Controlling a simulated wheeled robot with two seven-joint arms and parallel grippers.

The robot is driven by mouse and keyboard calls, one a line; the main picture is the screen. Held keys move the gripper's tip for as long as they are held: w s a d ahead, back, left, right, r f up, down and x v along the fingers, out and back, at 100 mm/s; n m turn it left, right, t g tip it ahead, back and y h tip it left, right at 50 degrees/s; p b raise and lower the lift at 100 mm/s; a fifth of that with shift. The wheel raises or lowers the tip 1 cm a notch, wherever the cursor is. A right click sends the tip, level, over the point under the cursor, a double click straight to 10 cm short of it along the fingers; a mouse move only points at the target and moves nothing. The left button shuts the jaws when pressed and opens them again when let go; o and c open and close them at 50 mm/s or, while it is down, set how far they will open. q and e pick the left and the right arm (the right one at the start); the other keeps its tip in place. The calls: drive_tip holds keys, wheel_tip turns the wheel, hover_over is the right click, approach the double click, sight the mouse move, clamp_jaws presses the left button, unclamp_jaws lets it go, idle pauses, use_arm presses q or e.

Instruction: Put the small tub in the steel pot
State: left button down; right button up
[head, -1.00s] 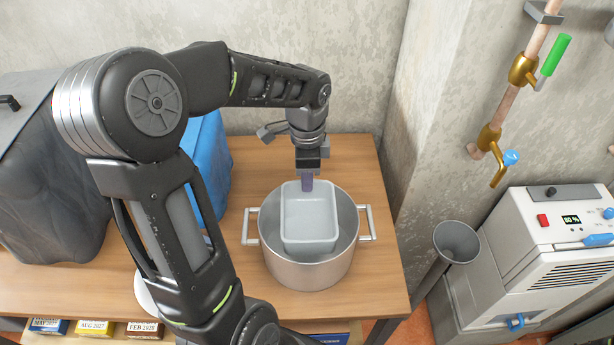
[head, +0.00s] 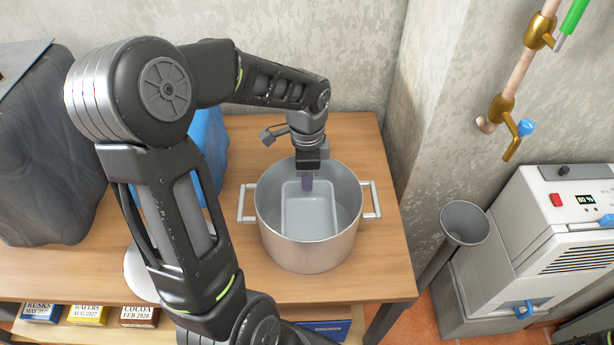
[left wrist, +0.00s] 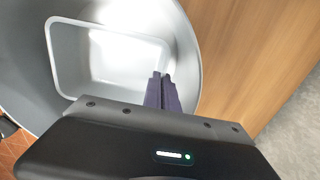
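The small tub (head: 306,217), pale grey and rectangular, is inside the steel pot (head: 308,258), below the pot's rim. The pot is round with two side handles and stands on the wooden table. My left gripper (head: 307,184) reaches down into the pot from the back, shut on the tub's far rim. In the left wrist view the fingers (left wrist: 160,92) are close together at the rim of the tub (left wrist: 75,55), with the pot's wall around it. Whether the tub touches the pot's bottom is hard to tell. My right gripper is not in view.
The wooden table (head: 375,275) has free room right of the pot. A blue container (head: 208,145) and a large dark covered object (head: 45,160) stand on the left. A grey funnel-topped pipe (head: 464,222) and a white machine (head: 560,230) are beyond the right edge.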

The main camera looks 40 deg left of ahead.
use_arm(q)
drive_tip(key=shift+f+b, duration=0.4)
drive_tip(key=shift+f, duration=0.5)
drive_tip(key=shift+f, duration=0.25)
drive_tip(key=c, duration=2.1)
unclamp_jaws()
drive_tip(key=shift+c, duration=0.2)
drive_tip(key=o, duration=0.5)
drive_tip(key=shift+o, duration=0.2)
wheel_tip(320, 180, up, 17)
drive_tip(key=p, duration=1.3)
drive_tip(key=shift+r+p, duration=0.2)
drive_tip(key=shift+p, duration=0.15)
